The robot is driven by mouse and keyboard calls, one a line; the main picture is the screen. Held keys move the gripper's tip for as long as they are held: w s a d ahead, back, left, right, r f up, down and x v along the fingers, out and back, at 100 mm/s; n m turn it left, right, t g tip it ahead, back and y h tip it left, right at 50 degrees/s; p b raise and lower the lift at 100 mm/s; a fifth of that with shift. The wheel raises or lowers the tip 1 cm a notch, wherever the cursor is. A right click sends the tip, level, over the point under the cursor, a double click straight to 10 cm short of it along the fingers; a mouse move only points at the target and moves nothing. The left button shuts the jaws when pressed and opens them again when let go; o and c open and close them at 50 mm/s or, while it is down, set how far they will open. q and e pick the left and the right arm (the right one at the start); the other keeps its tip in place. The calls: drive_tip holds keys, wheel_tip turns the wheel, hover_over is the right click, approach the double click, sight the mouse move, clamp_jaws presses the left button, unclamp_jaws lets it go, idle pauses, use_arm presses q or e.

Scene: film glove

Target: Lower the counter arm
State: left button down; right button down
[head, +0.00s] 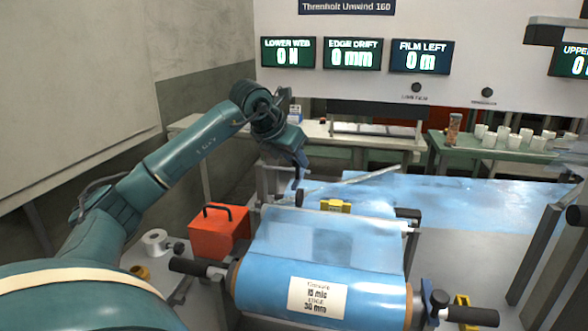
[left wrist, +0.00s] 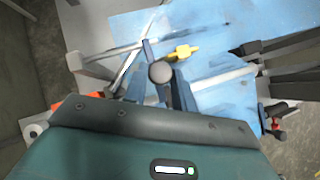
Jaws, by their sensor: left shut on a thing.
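The film unwind machine carries a blue film roll (head: 320,290) with a white label. A small yellow unit (head: 335,206) sits above the film behind the roll and also shows in the left wrist view (left wrist: 182,52). A dark round knob (head: 299,197), which I take to be the counter arm's, is just below my left gripper (head: 298,178). In the left wrist view the knob (left wrist: 160,72) lies between the fingers, and the gripper is shut on it. A slim grey bar (head: 365,177) slants up to the right behind it. My right gripper is not in view.
A red box (head: 218,232) stands left of the roll. Black-handled shaft ends (head: 190,266) stick out on both sides. Blue film (head: 470,200) spreads to the back right. A green table (head: 490,150) holds several white cups. Display screens (head: 353,54) hang on the wall.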

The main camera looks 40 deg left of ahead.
use_arm(q)
drive_tip(key=shift+s+t, duration=0.15)
drive_tip(key=shift+t, duration=0.15)
drive_tip(key=c, duration=1.1)
unclamp_jaws()
drive_tip(key=shift+f, duration=0.1)
drive_tip(key=shift+c, duration=0.2)
drive_tip(key=v, duration=1.3)
